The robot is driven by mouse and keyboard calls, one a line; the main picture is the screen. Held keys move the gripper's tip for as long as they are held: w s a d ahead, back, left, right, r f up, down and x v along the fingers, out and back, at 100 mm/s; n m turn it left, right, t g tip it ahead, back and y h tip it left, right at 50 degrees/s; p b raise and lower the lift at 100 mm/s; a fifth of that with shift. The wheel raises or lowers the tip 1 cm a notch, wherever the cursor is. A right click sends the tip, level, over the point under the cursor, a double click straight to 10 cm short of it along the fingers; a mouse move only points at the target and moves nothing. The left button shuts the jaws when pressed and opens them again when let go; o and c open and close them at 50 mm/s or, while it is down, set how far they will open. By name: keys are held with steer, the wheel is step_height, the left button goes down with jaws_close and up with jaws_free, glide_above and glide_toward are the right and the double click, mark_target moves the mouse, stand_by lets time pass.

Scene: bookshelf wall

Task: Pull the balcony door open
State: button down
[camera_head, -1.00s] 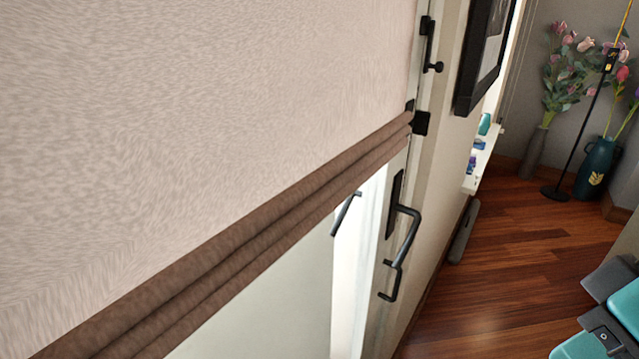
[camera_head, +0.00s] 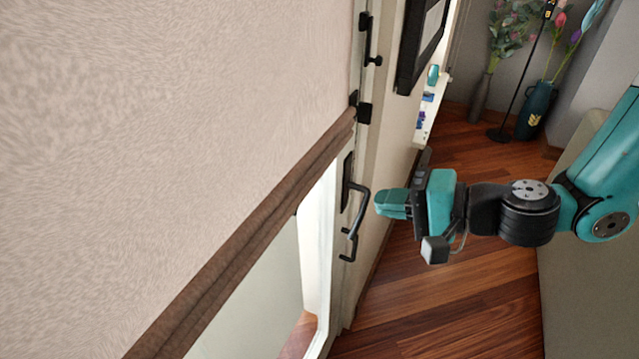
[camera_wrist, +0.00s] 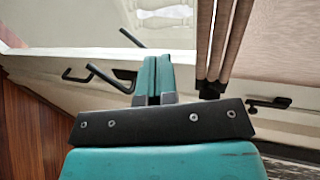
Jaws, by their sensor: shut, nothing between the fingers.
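The balcony door (camera_head: 316,225) stands at the left with a pale blind (camera_head: 200,120) over its upper part and glass below. Its black handle (camera_head: 357,205) is on the door's right edge; it also shows in the wrist view (camera_wrist: 108,78). My gripper (camera_head: 380,204) is just right of the handle in the head view, shut and empty. In the wrist view my gripper (camera_wrist: 152,62) has its teal fingers together, beside the handle's end. I cannot tell whether they touch.
A framed picture (camera_head: 421,45) hangs on the wall right of the door. A small white shelf (camera_head: 428,115) holds little items. Flower vases (camera_head: 535,108) and a thin black stand (camera_head: 498,134) are at the back. The wooden floor (camera_head: 440,310) is clear below my arm.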

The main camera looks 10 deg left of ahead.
mark_target(318, 192)
steer(key=r+p+x, duration=0.1)
steer(key=p+x, duration=0.4)
steer(key=x, duration=0.7)
steer(key=shift+a, duration=0.2)
